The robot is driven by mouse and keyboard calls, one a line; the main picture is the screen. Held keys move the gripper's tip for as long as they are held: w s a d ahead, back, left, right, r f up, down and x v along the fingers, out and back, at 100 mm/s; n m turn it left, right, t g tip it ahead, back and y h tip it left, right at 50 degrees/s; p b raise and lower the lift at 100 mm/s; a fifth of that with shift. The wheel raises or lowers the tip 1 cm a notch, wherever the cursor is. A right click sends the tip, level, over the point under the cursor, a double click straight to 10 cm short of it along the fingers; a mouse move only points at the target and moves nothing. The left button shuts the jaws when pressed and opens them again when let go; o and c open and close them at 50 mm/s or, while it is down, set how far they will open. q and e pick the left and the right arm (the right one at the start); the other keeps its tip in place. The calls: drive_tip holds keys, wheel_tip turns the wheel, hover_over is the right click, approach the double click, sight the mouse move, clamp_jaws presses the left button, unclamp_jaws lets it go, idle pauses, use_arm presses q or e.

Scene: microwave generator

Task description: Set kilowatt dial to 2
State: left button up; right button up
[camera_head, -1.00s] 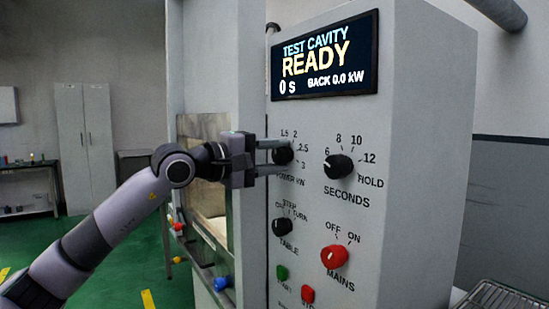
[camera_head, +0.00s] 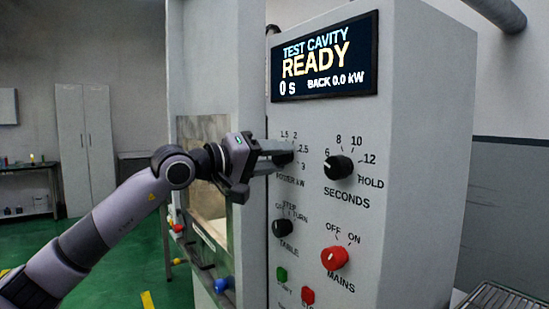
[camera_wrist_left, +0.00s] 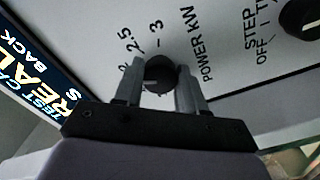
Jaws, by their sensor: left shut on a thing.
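The kilowatt dial is a black knob marked POWER KW, with a scale of 1.5, 2, 2.5 and 3, on the grey front panel (camera_head: 345,215). My left gripper (camera_head: 280,156) is shut on the dial, its fingers at the panel and largely covering the knob in the head view. In the left wrist view the dial (camera_wrist_left: 160,72) sits between the two fingers of the left gripper (camera_wrist_left: 160,85), with 2.5 and 3 readable beside it. I cannot tell which number the pointer faces. My right gripper is not in view.
The display (camera_head: 325,58) reads READY, 0 S and BACK 0.0 kW. The seconds dial (camera_head: 338,167) is to the right, the turntable dial (camera_head: 283,228) below, and the red mains knob (camera_head: 334,257) lower right. Green (camera_head: 282,275) and red (camera_head: 308,295) buttons lie underneath.

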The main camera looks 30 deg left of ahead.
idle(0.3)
use_arm(q)
drive_tip(key=o, duration=1.1)
drive_tip(key=shift+s+a+f+b, duration=0.1)
drive_tip(key=shift+s+a+b, duration=0.2)
drive_tip(key=shift+s, duration=0.2)
drive_tip(key=b+v, duration=0.2)
drive_tip(key=v, duration=0.4)
drive_tip(key=shift+d, duration=0.1)
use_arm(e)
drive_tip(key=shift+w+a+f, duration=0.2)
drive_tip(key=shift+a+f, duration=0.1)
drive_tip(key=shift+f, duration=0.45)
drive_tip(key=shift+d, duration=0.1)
